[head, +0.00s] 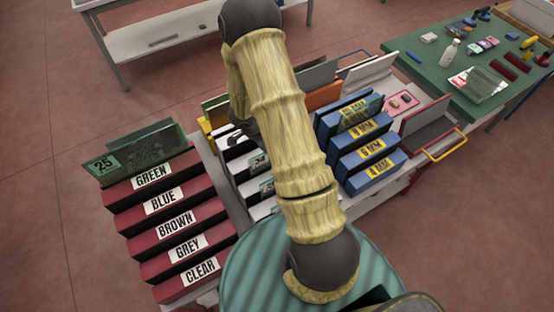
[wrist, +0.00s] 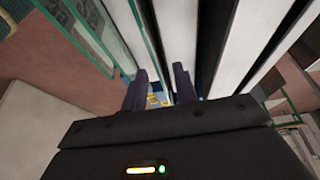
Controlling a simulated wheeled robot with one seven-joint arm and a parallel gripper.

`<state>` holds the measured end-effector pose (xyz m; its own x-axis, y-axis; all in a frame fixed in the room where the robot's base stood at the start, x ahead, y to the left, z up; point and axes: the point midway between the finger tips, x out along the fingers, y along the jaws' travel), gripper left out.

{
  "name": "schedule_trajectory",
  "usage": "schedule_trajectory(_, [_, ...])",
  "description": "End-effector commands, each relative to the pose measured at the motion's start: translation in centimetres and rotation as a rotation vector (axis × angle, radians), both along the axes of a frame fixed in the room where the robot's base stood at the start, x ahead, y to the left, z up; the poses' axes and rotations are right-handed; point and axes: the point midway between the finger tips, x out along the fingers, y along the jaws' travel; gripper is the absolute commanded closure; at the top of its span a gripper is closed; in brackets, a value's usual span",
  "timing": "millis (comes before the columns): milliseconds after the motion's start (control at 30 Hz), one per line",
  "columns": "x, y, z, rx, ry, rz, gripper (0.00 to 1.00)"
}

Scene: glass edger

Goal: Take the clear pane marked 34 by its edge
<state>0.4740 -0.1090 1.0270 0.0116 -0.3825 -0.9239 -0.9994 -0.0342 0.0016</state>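My gripper (wrist: 161,88) is open in the wrist view, with a gap between its two dark fingers. A clear pane with a green edge (wrist: 146,35) runs down toward that gap, beside white dividers. I cannot see whether either finger touches it, and no number shows on it there. In the head view, small tagged panes stand in the white rack, mostly behind my arm. One tag (head: 259,162) seems to read 34, but it is small and partly covered. My gripper is largely hidden behind my arm in that view.
A dark red rack (head: 178,222) with colour labels is at left, holding a green pane marked 25 (head: 142,152). A blue rack (head: 370,158) with thickness labels is right of my arm. A green-topped bench (head: 440,72) with tools and a bottle stands at back right.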

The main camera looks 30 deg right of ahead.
Motion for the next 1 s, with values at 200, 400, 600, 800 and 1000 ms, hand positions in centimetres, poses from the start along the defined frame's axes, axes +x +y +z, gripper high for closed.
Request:
schedule_trajectory(200, [0.0,-0.1,-0.2,0.0,0.0,0.0,0.71])
schedule_trajectory(400, [0.0,-0.3,-0.5,0.0,0.001,0.001,0.71])
schedule_trajectory(600, [-0.2,-1.6,-2.7,-0.002,0.004,0.002,0.71])
schedule_trajectory(800, [-0.1,-2.4,-4.8,0.0,0.0,0.0,0.71])
schedule_trajectory(1000, [-0.1,-2.5,-4.9,0.001,-0.001,0.0,0.71])
